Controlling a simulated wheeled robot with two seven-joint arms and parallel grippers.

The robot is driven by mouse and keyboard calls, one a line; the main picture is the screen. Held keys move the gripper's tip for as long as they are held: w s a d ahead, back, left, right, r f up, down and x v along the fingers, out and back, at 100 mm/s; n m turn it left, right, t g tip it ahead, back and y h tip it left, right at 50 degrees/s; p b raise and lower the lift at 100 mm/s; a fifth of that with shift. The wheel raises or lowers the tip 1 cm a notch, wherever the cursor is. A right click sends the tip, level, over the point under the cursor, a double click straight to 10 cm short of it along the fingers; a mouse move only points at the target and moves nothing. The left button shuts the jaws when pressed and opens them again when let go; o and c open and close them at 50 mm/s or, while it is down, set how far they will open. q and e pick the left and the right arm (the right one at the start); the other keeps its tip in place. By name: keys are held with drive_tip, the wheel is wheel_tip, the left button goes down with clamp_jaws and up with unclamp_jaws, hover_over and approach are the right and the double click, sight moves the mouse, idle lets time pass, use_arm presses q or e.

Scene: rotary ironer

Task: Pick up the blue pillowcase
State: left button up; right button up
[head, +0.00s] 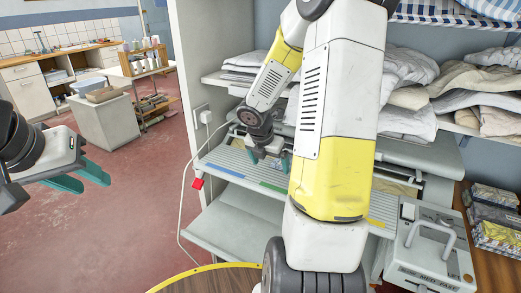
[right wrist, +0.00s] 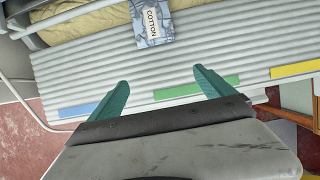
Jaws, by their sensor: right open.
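I cannot make out a blue pillowcase for certain in either view. A blue-and-white checked cloth (head: 484,8) lies on the top shelf at the upper right. My right gripper (head: 267,160) is over the ribbed feed board (head: 225,160) of the ironer. In the right wrist view its two teal fingers (right wrist: 162,80) are apart with nothing between them, near the board's green strip (right wrist: 197,88). My left gripper (head: 92,180) is at the left, over the red floor, with its teal fingers apart and empty.
Folded pale linen (head: 470,85) fills the shelves behind my right arm. A patterned card marked COTTON (right wrist: 152,22) lies on the board. A grey box with a handle (head: 430,245) and patterned packets (head: 495,215) are at the right. A white cord hangs left of the ironer.

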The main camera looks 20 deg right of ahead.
drive_tip(key=w+d, duration=0.4)
drive_tip(key=d, duration=0.1)
drive_tip(key=w+d, duration=0.2)
drive_tip(key=d, duration=0.1)
drive_tip(key=shift+w, duration=0.25)
drive_tip(key=x, duration=0.5)
drive_tip(key=c, duration=1.5)
drive_tip(key=shift+o, duration=0.2)
drive_tip(key=shift+r, duration=0.1)
drive_tip(key=shift+r, duration=0.2)
drive_tip(key=shift+s+a, duration=0.3)
drive_tip(key=shift+a, duration=0.05)
